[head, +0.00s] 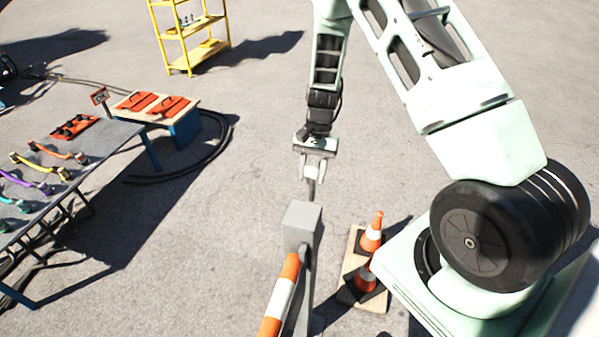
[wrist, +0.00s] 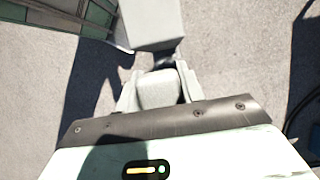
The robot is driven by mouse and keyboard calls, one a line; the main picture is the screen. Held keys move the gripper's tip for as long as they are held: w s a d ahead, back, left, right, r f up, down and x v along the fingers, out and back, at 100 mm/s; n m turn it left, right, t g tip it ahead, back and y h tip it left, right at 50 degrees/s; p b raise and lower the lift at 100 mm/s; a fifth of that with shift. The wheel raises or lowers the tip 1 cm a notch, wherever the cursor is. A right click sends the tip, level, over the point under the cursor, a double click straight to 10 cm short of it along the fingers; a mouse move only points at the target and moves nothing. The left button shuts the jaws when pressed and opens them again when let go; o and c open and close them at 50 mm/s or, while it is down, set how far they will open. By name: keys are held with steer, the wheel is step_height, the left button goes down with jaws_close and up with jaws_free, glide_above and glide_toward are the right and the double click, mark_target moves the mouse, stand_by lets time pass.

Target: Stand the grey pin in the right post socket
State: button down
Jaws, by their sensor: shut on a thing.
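My gripper (head: 314,175) points down just above the grey post (head: 301,228) at the centre of the head view. It is shut on the grey pin (head: 311,189), whose thin dark lower part shows below the fingers. In the wrist view, a pale block (wrist: 157,91) sits between the two fingers, with a dark piece beyond it. The post's pale top (wrist: 150,23) lies beyond the fingers. The socket opening is not clearly visible. I cannot tell whether the pin's tip is above the post or inside it.
An orange-and-white barrier bar (head: 282,293) runs from the post toward the bottom. Traffic cones (head: 371,234) stand on a board (head: 349,291) to the right. A grey table (head: 95,142) with coloured handles is at left, and a yellow shelf (head: 187,32) behind.

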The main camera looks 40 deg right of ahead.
mark_target(311, 201)
steer(key=shift+f+b, duration=4.5)
steer(key=shift+f, duration=1.8)
steer(key=c, duration=0.8)
jaws_free()
steer(key=b+v, duration=0.4)
steer(key=v, duration=1.3)
steer(key=shift+d+r, duration=0.1)
steer(key=shift+r, duration=0.1)
